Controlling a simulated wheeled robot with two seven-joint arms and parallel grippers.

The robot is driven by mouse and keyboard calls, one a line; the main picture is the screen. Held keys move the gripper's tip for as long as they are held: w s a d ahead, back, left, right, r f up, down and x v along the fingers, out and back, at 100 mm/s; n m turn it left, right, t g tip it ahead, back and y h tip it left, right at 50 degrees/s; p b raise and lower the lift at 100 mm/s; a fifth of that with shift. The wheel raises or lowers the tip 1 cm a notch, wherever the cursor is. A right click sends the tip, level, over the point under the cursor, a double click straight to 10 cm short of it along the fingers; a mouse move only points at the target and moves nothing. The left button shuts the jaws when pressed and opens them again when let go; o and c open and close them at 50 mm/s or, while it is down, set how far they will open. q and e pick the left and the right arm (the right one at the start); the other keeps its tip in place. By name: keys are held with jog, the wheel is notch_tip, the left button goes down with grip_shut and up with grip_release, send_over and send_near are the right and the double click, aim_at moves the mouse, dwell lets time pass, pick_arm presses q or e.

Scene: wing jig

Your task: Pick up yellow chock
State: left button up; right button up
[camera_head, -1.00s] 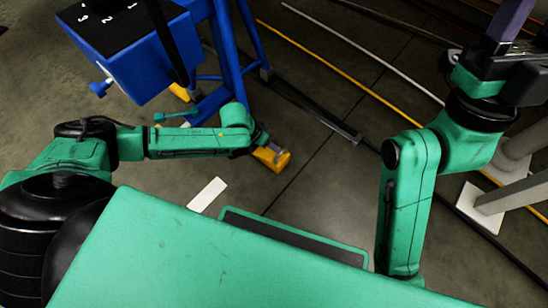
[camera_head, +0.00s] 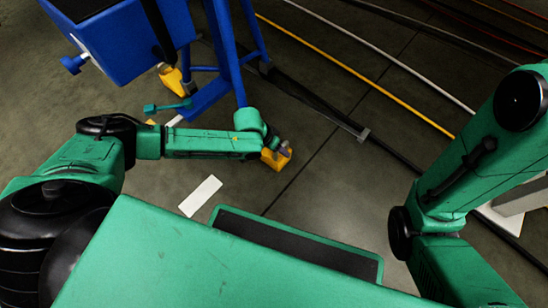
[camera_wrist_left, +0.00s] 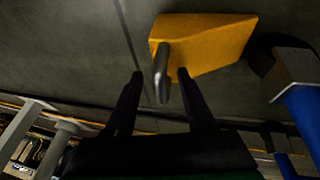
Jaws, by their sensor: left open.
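The yellow chock (camera_head: 279,159) lies on the floor in the middle of the head view, at the end of my left arm. In the left wrist view the chock (camera_wrist_left: 212,42) is a wedge with a grey rod-like handle (camera_wrist_left: 162,72) standing out from it. My left gripper (camera_wrist_left: 160,76) is open, and the handle appears between its two dark fingers in the picture. I cannot tell whether a finger touches it. In the head view the left gripper (camera_head: 272,140) is small and partly hidden at the chock. My right gripper is out of view.
A blue stand (camera_head: 222,75) is just beyond my left arm, with another yellow chock (camera_head: 171,79) at its foot. A white strip (camera_head: 200,195) lies on the floor. A dark bar (camera_head: 318,106) and yellow and white lines cross the floor behind. Floor right of the chock is clear.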

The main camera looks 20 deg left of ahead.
pick_arm(q)
jog(key=shift+f, duration=0.1)
grip_shut()
dwell(1.3)
jog(key=shift+w, duration=0.1)
